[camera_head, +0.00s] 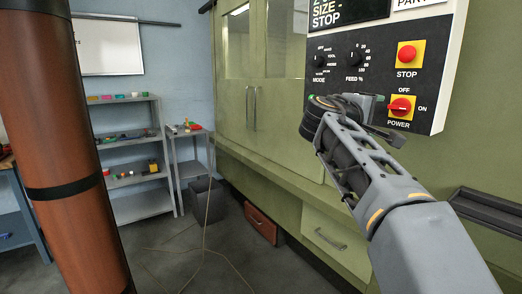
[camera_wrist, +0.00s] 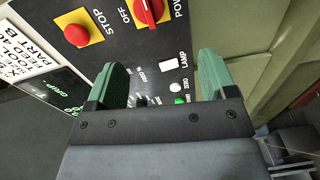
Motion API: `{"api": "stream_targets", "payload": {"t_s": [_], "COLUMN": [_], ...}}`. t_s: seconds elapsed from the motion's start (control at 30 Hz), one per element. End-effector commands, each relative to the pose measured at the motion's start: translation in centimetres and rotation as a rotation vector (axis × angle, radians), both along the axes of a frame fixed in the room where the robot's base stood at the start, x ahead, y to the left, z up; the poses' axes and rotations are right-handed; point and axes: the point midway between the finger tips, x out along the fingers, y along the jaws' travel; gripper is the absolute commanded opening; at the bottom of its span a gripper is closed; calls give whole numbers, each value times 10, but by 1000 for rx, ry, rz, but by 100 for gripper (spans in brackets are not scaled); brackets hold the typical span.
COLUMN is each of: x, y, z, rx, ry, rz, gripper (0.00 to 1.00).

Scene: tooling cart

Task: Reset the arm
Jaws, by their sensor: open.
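My arm reaches up from the lower right of the head view, and my gripper (camera_head: 378,118) is in front of the lower part of a black control panel (camera_head: 338,82). In the wrist view my gripper (camera_wrist: 163,62) shows two green fingers spread apart with nothing between them. In the head view the power switch (camera_head: 401,106) is just right of my gripper. I cannot tell whether the gripper touches the panel.
A red stop button (camera_head: 407,54) and two black knobs are higher on the panel. A green machine cabinet (camera_head: 275,115) stands behind it. Shelves (camera_head: 130,140) and a small table (camera_head: 187,140) are at the left. A grey bin (camera_head: 208,200) stands on the floor. Open floor lies at centre left.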

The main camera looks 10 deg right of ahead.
Motion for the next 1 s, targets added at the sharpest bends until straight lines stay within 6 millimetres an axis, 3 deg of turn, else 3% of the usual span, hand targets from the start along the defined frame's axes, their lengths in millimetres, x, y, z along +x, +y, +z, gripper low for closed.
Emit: {"api": "stream_targets", "payload": {"t_s": [0.13,0.23,0.3,0.4,0.5,0.6,0.73,1.0], "x": [16,6,-15,-56,-100,-141,-179,-188], "y": [12,32,52,82,110,132,149,150], "z": [-73,-137,-178,-224,-254,-269,-271,-251], "rx": [209,471,681,958,1192,1370,1491,1497], "ry": [65,125,163,200,220,228,232,205], "rz": [66,102,101,60,-8,-80,-136,-114], "gripper": [78,78,78,78,78,78,78,78]}}
